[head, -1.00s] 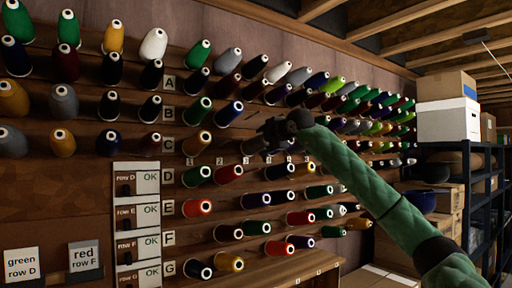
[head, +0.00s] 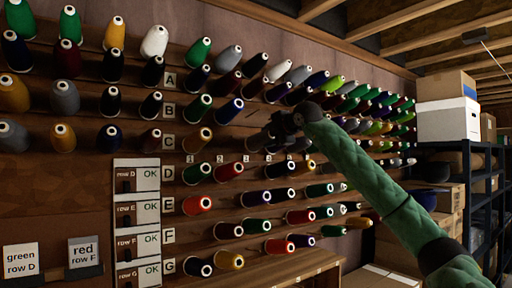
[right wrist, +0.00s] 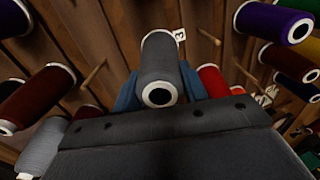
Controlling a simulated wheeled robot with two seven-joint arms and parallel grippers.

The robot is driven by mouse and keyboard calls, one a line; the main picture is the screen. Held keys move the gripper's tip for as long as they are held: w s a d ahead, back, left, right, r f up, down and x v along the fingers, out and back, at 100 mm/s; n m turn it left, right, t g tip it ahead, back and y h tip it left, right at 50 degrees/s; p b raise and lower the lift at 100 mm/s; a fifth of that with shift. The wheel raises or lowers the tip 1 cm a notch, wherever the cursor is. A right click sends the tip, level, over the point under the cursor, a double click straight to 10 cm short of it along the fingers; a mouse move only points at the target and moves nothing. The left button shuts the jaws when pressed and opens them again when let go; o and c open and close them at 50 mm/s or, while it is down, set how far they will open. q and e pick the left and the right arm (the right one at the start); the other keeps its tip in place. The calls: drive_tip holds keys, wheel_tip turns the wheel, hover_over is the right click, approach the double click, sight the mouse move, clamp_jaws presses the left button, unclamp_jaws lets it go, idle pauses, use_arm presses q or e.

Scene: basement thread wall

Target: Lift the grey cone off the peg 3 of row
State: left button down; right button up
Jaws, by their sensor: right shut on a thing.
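The grey cone (right wrist: 161,58) is in the upper middle of the right wrist view, its pale rim and dark hole facing the camera. My right gripper (right wrist: 160,88) is shut on it, with a blue finger on either side. A label reading 3 shows just beside the cone. In the head view my right gripper (head: 280,128) is at the wall around row C, and it largely hides the cone there. The cone's far end and its peg are hidden, so I cannot tell whether it is still around the peg. My left gripper is not in view.
Bare pegs (right wrist: 94,74) stick out close by, left and right of the cone. Dark red cones (right wrist: 38,98) stand at left, a purple cone (right wrist: 272,22) and a red cone (right wrist: 214,82) at right. A shelf with boxes (head: 447,120) stands at far right.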

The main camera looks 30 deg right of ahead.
drive_tip(key=b+v, duration=0.3)
drive_tip(key=v, duration=0.5)
drive_tip(key=shift+s, duration=0.2)
idle(0.4)
drive_tip(key=shift+f, duration=0.1)
drive_tip(key=shift+s+d+r, duration=0.1)
drive_tip(key=shift+s+r, duration=0.6)
drive_tip(key=shift+s, duration=0.25)
drive_tip(key=shift+s+d+r, duration=0.1)
drive_tip(key=shift+s+r, duration=0.6)
drive_tip(key=shift+s, duration=0.3)
drive_tip(key=shift+w, duration=0.1)
